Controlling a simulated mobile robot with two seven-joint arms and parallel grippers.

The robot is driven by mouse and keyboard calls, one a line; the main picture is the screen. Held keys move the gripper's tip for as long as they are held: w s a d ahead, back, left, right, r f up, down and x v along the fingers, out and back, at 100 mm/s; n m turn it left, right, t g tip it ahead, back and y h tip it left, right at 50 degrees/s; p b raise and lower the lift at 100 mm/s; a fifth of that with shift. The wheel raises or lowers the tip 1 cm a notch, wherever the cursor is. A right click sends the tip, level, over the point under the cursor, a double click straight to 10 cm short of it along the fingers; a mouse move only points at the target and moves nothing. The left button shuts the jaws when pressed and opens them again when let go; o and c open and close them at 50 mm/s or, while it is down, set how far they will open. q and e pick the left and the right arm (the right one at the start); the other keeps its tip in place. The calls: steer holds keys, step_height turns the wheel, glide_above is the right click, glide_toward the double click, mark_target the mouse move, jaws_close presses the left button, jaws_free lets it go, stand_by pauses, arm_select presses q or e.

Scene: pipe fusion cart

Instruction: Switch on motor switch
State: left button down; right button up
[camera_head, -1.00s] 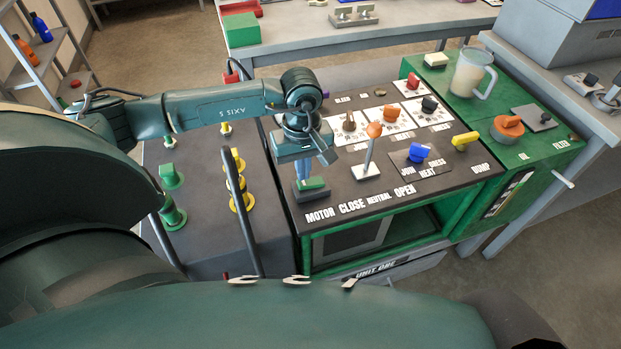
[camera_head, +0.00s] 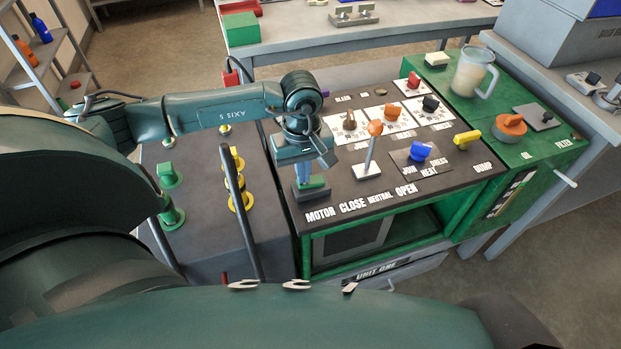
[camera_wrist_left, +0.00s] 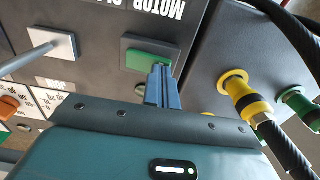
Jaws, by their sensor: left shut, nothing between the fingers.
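The motor switch (camera_head: 318,181) is a green rocker in a dark housing at the left front corner of the cart's panel, beside the word MOTOR. In the left wrist view the green rocker (camera_wrist_left: 140,61) shows just beyond the fingertips. My left gripper (camera_head: 304,184) is shut and empty, pointing down at the switch. Its blue fingers (camera_wrist_left: 161,72) overlap the end of the green rocker in the wrist view; I cannot tell whether they touch it. My right gripper is not in view.
An orange-knobbed lever (camera_head: 371,150) stands right of the switch, with a blue knob (camera_head: 421,151) and a yellow knob (camera_head: 467,138) further right. Left of the panel are hoses with yellow fittings (camera_head: 240,201). A clear jug (camera_head: 472,74) stands at the back right.

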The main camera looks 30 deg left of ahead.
arm_select(q)
steer(key=shift+f+b, duration=0.3)
steer(key=shift+f, duration=0.05)
steer(key=shift+r, duration=0.1)
steer(key=shift+r+p, duration=0.7)
steer(key=shift+r, duration=0.4)
steer(key=shift+r+p, duration=1.25)
steer(key=shift+r, duration=1.15)
steer(key=shift+d+f, duration=0.1)
